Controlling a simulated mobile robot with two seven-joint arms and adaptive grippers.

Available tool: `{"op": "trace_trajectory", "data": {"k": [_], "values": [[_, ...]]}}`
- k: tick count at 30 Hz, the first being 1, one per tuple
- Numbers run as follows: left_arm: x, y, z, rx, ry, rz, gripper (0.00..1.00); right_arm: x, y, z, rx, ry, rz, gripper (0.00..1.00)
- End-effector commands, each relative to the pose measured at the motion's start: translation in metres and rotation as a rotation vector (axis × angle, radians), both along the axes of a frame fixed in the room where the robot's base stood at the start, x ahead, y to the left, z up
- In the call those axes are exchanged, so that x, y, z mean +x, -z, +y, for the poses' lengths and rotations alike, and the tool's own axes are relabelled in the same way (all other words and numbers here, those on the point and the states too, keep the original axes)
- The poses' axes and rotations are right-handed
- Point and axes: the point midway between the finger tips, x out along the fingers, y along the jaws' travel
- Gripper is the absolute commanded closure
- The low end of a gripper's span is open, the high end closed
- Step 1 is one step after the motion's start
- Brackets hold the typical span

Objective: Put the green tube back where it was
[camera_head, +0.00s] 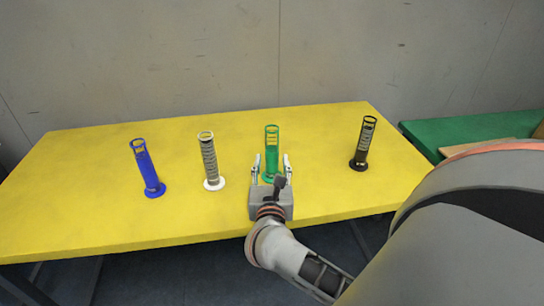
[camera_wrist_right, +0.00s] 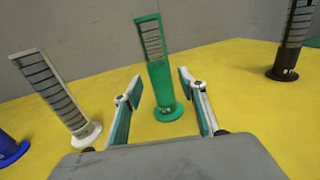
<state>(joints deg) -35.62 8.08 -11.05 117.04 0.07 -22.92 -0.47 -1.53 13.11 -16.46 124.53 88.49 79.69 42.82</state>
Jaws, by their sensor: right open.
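The green tube (camera_head: 271,145) stands upright on the yellow table, between the white tube and the black tube. My right gripper (camera_head: 271,164) is open, with one finger to each side of the green tube's lower part in the head view. In the right wrist view the green tube (camera_wrist_right: 157,80) stands beyond the open fingers of the gripper (camera_wrist_right: 157,85), roughly centred between them. I see no contact between the fingers and the tube. My left gripper is not in view.
A blue tube (camera_head: 148,170) and a white tube (camera_head: 209,160) stand to the left on the yellow table (camera_head: 80,215). A black tube (camera_head: 364,143) stands to the right. A wall (camera_head: 180,50) rises behind. A green surface (camera_head: 460,130) lies beyond the table's right edge.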

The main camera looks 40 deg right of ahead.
Motion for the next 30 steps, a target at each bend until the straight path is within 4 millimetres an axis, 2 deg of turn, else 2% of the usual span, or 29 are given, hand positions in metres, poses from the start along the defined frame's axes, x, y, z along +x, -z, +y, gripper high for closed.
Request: {"op": "trace_trajectory", "data": {"k": [6,12,18,30], "values": [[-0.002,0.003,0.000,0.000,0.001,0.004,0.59,-0.034,0.002,0.031,0.003,-0.001,0.003,0.59],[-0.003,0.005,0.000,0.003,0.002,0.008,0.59,-0.053,0.001,0.049,0.001,0.000,0.001,0.59],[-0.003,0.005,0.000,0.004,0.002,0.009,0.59,-0.060,0.000,0.055,0.000,0.001,0.000,0.59],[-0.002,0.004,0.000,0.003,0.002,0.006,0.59,-0.060,-0.001,0.055,-0.001,0.000,-0.001,0.59]]}}
